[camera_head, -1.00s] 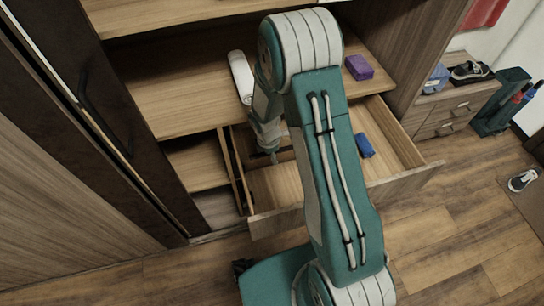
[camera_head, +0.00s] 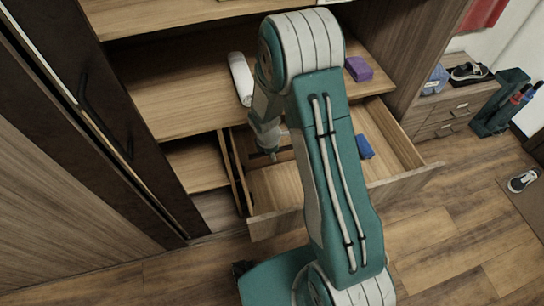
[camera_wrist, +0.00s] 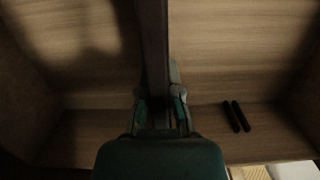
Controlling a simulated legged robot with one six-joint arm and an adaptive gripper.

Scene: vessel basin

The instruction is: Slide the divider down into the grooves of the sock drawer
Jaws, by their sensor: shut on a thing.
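The divider is a thin dark brown board; in the wrist view the divider (camera_wrist: 154,45) runs edge-on from the top of the picture to between my fingers. My gripper (camera_wrist: 161,98) is shut on it. In the head view my gripper (camera_head: 270,150) is inside the left part of the open sock drawer (camera_head: 335,203), and a piece of the divider (camera_head: 285,156) shows beside it. My arm hides much of the drawer. Two short dark parallel strips (camera_wrist: 236,117) show right of my gripper in the wrist view; I cannot tell whether they are the grooves. The divider's lower edge is hidden.
A blue bundle (camera_head: 364,146) lies in the right part of the drawer. A white roll (camera_head: 241,78) and a purple box (camera_head: 358,69) are on the shelf above. The cabinet's dark door (camera_head: 90,100) stands at the left. The drawer floor around the blue bundle is mostly clear.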

